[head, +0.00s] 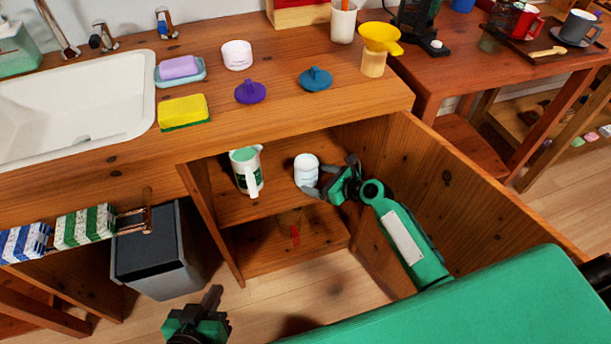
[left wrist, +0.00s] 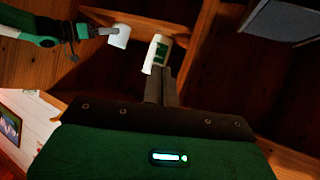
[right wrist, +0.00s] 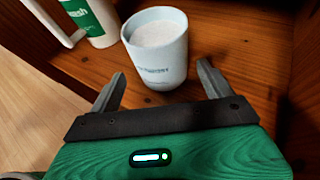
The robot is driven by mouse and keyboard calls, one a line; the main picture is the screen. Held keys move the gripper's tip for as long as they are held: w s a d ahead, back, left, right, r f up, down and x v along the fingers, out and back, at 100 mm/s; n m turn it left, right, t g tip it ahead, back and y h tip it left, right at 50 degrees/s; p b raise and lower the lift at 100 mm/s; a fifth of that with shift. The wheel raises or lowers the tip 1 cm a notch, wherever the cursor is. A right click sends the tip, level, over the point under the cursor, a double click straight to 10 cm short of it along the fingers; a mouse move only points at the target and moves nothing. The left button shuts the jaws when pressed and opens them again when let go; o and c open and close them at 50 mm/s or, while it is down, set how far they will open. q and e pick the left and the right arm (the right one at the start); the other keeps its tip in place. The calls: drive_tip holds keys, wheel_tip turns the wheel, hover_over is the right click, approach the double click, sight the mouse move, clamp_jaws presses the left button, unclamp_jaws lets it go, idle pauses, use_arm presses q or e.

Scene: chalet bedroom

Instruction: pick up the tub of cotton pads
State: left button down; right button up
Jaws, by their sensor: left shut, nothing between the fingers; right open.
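A white tub (head: 307,168) with pale contents, apparently the tub of cotton pads, stands upright on the upper shelf of the open cabinet. It also shows in the left wrist view (left wrist: 119,37) and the right wrist view (right wrist: 157,60). My right gripper (head: 330,174) is open inside the cabinet, facing the tub from its right side. In the right wrist view its fingers (right wrist: 157,82) are spread on either side of the tub's near lower part; I cannot tell whether they touch it. My left gripper (head: 212,298) is shut and empty, low in front of the cabinet.
A white and green bottle with a handle (head: 246,170) stands left of the tub. The open cabinet door (head: 470,180) is right of my right arm. A dark bin (head: 160,255) stands at left. The countertop (head: 290,110) above holds a sponge, soap and lids.

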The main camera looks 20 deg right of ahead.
sight(312, 177)
drive_tip(key=shift+b+x, duration=0.3)
drive_tip(key=shift+x, duration=0.5)
drive_tip(key=shift+b+x, duration=0.4)
drive_tip(key=shift+x, duration=0.45)
drive_tip(key=shift+b+x, duration=0.35)
drive_tip(key=shift+x, duration=0.7)
drive_tip(key=shift+w+f, duration=0.1)
drive_tip(key=shift+w, duration=0.1)
use_arm(q)
drive_tip(key=r+t, duration=0.1)
drive_tip(key=w+d+r+t+h, duration=0.1)
drive_tip(key=w+r+t, duration=0.1)
drive_tip(key=r+t, duration=0.1)
drive_tip(key=shift+d, duration=0.35)
drive_tip(key=shift+f, duration=0.1)
use_arm(e)
drive_tip(key=c, duration=1.1)
use_arm(q)
drive_tip(key=shift+w, duration=0.1)
use_arm(e)
drive_tip(key=shift+c, duration=0.3)
drive_tip(key=shift+r, duration=0.2)
